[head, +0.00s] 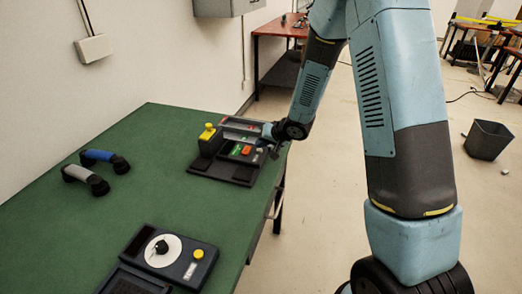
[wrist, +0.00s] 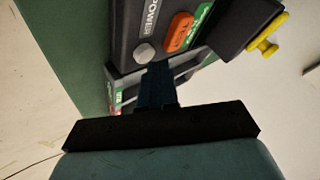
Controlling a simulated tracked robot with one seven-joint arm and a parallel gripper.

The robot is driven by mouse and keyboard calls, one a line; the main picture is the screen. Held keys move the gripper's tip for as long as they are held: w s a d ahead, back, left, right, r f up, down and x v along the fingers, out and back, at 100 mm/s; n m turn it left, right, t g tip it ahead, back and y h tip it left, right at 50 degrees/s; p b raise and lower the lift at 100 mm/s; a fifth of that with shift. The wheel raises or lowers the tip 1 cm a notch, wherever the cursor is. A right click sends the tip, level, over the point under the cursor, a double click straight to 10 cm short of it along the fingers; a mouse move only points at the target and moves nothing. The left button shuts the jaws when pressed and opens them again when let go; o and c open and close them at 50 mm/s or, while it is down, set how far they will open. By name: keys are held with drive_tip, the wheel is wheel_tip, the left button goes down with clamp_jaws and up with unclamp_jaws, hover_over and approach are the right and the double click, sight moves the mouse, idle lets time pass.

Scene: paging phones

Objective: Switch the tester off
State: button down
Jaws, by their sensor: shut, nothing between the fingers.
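A dark unit marked POWER, which looks like the tester (head: 222,173), stands at the far right part of the green bench. In the wrist view its panel shows an orange rocker switch (wrist: 179,32) beside the POWER lettering, with a grey round knob (wrist: 145,52) below. The orange switch also shows in the head view (head: 246,150). My gripper (wrist: 158,72) is shut and empty, its fingertips close to the panel near the grey knob. I cannot tell whether they touch it. The switch's on or off position is not clear.
A yellow knob (head: 208,130) rises from a dark block at the unit's left. A blue handset (head: 98,156) and a grey handset (head: 86,178) lie on the green bench (head: 130,205). A dial unit (head: 170,257) sits at the front. The bench between them is clear.

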sight(262, 150)
drive_tip(key=shift+r, duration=0.15)
drive_tip(key=shift+r, duration=2.9)
drive_tip(key=s+d+r+m+t+h, duration=0.1)
drive_tip(key=s+d+r+t+h, duration=0.4)
drive_tip(key=d+r, duration=1.15)
drive_tip(key=s+d+r+g, duration=0.1)
drive_tip(key=s+r+g, duration=0.1)
drive_tip(key=s, duration=0.7)
drive_tip(key=s+d+r+g+h, duration=0.1)
drive_tip(key=s+d+r, duration=0.1)
drive_tip(key=s, duration=0.7)
drive_tip(key=s+d+r+g, duration=0.1)
drive_tip(key=s+r+g, duration=0.1)
drive_tip(key=s, duration=0.8)
drive_tip(key=shift+d+r+n+g+h, duration=0.2)
drive_tip(key=shift+r+n+g+h, duration=0.15)
drive_tip(key=shift+r, duration=0.2)
